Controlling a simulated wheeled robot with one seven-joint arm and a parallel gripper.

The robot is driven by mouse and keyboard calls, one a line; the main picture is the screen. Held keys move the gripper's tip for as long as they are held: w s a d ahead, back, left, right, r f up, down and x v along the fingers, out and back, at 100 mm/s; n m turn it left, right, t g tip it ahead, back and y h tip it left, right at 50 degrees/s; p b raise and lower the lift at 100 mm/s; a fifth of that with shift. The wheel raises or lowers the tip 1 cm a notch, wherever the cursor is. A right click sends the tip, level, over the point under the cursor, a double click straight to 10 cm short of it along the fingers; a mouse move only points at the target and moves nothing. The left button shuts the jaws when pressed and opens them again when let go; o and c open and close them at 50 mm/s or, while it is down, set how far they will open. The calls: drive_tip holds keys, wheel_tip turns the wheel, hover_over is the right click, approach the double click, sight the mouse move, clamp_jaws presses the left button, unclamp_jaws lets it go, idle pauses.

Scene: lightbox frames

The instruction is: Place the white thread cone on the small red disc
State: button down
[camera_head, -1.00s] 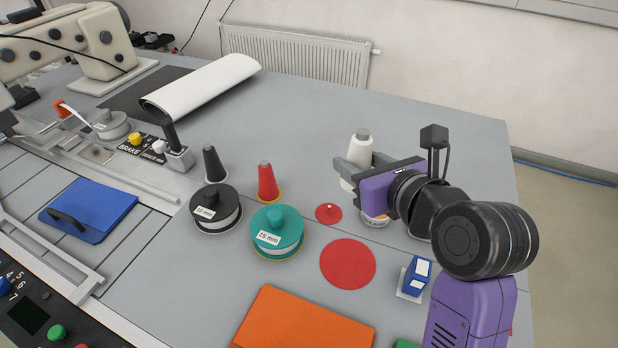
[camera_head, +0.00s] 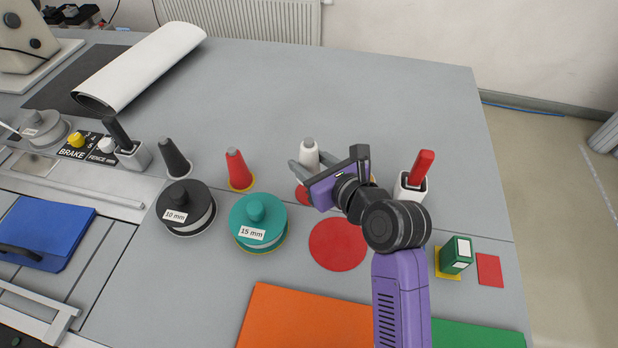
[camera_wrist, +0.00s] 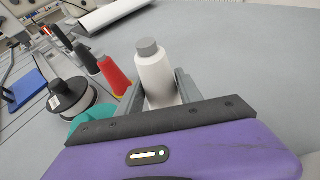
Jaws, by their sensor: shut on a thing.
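The white thread cone (camera_head: 309,154), with a grey top, stands upright between the fingers of my gripper (camera_head: 308,168), which is shut on it. In the wrist view the cone (camera_wrist: 155,75) sits between the two grey fingers (camera_wrist: 158,94); its lower end is hidden by the gripper body. The small red disc (camera_head: 301,195) lies on the table just in front of the cone in the head view, partly covered by my gripper. I cannot tell how high the cone's base is above the table.
A red cone (camera_head: 238,168), a dark cone (camera_head: 174,157), a teal 15 mm spool (camera_head: 259,220) and a black 10 mm spool (camera_head: 186,206) stand left. A large red disc (camera_head: 338,244) lies in front. A red-handled item (camera_head: 421,168) and green box (camera_head: 456,254) are right.

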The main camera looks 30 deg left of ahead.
drive_tip(key=shift+f, duration=3.1)
drive_tip(key=shift+f, duration=0.1)
drive_tip(key=c, duration=0.8)
unclamp_jaws()
drive_tip(key=v, duration=1.2)
drive_tip(key=shift+d+b, duration=0.1)
drive_tip(key=shift+b, duration=0.25)
